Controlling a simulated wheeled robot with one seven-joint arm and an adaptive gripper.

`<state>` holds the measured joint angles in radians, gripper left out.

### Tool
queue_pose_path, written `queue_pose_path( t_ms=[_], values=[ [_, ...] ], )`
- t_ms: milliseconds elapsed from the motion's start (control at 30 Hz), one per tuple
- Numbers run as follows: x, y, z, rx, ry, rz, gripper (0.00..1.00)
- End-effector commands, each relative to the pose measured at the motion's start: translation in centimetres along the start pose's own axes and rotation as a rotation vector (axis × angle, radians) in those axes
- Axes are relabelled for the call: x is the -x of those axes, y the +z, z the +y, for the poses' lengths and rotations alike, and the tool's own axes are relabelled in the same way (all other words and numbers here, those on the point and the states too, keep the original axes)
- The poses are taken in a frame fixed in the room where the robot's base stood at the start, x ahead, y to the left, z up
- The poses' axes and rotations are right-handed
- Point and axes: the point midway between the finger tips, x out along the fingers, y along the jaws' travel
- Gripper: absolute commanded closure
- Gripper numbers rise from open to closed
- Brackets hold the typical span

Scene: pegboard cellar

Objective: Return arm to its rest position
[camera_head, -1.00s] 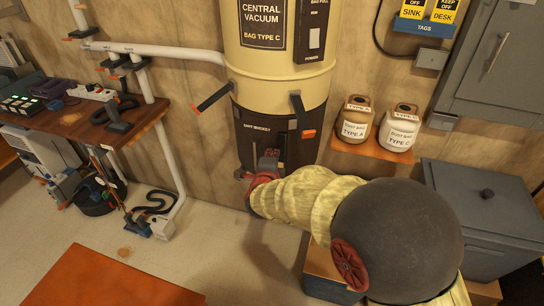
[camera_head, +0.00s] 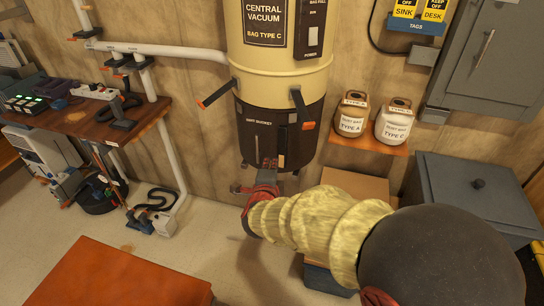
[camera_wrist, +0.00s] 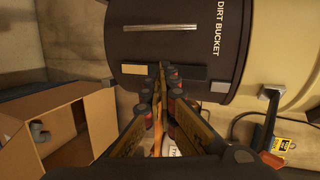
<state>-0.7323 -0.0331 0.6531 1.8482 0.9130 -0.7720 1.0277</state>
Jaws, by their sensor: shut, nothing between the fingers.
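My gripper (camera_head: 268,163) is shut and empty at the end of my arm, in front of the lower part of the central vacuum (camera_head: 276,60). In the wrist view my gripper (camera_wrist: 160,72) has its fingers together, pointing at the dark dirt bucket (camera_wrist: 190,30). The dirt bucket (camera_head: 262,125) sits under the cream cylinder in the head view. I cannot tell whether the fingertips touch it. My arm reaches in from the lower right and hides part of the floor and boxes.
An open cardboard box (camera_wrist: 72,125) lies beside the gripper. Two dust bag jars stand on a small shelf (camera_head: 372,142). A grey bin (camera_head: 470,190) is at right, a workbench (camera_head: 85,118) at left, and an orange-red surface (camera_head: 125,275) at front left. Floor between is mostly clear.

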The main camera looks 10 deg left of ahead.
Motion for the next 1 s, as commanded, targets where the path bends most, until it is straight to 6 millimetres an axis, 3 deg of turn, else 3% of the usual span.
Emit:
queue_pose_path(
  t_ms=[200,500,567,667,800,867,1000],
  values=[
    [2.6,0.1,-0.1,0.000,-0.001,-0.001,1.00],
    [3.1,0.1,0.2,0.029,0.005,-0.002,1.00],
    [3.1,0.7,1.1,0.077,0.040,-0.027,1.00],
    [3.6,2.8,4.2,0.215,0.132,-0.126,1.00],
    [7.0,6.1,9.8,0.498,0.290,-0.360,1.00],
    [9.2,6.8,11.0,0.619,0.335,-0.467,1.00],
    [14.4,5.3,12.1,0.884,0.414,-0.685,1.00]
  ],
)
